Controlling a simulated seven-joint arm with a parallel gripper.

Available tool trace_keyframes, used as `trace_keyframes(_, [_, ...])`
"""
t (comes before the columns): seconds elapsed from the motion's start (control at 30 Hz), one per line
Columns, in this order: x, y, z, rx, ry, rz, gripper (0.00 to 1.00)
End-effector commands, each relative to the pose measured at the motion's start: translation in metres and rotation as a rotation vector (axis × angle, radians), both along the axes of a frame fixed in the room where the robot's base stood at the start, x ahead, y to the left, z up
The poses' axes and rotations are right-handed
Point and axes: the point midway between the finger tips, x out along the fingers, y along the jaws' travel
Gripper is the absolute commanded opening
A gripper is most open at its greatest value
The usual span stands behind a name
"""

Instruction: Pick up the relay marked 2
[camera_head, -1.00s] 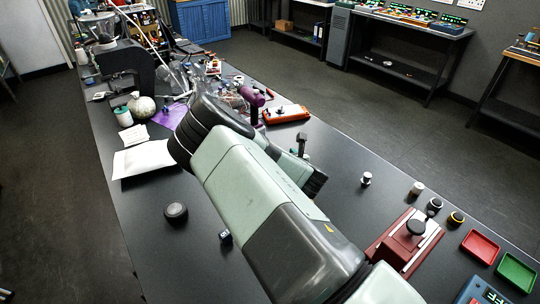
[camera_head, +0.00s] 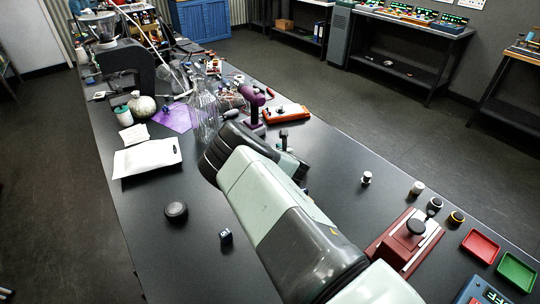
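A small dark block (camera_head: 225,237) with a pale mark on its face sits on the black bench, left of my arm. It may be a relay, but its mark is too small to read. I cannot make out a relay clearly marked 2. My arm crosses the middle of the bench and reaches toward the back left. Its thick wrist and links hide my gripper's fingers, and part of the bench behind them. I cannot see whether the gripper holds anything.
A dark round knob (camera_head: 175,212) and a white tray (camera_head: 147,158) lie on the left. A dark red press-like device (camera_head: 405,241), a red tray (camera_head: 480,246) and a green tray (camera_head: 516,272) stand at right. An orange device (camera_head: 287,115) and clutter fill the back. Bench around the block is clear.

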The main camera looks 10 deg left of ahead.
Motion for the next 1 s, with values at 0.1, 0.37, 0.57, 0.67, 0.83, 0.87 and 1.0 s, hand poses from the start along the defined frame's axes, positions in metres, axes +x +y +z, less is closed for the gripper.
trace_keyframes(0.1, [0.0069,0.0036,-0.0029,0.0,-0.001,0.0,0.64])
trace_keyframes(0.37, [0.0081,0.0042,-0.0036,0.0,0.0,-0.001,0.64])
trace_keyframes(0.57, [0.008,0.0044,-0.0034,0.0,-0.001,0.0,0.35])
trace_keyframes(0.67, [0.008,0.0044,-0.0034,0.0,-0.001,0.0,0.2])
trace_keyframes(0.83, [0.0081,0.0044,-0.0032,0.0,-0.001,0.0,0.1])
trace_keyframes(0.87, [0.0081,0.0044,-0.0032,0.0,-0.001,0.0,0.1])
trace_keyframes(1.0, [0.0083,0.0048,0.001,0.001,-0.002,0.0,0.1])
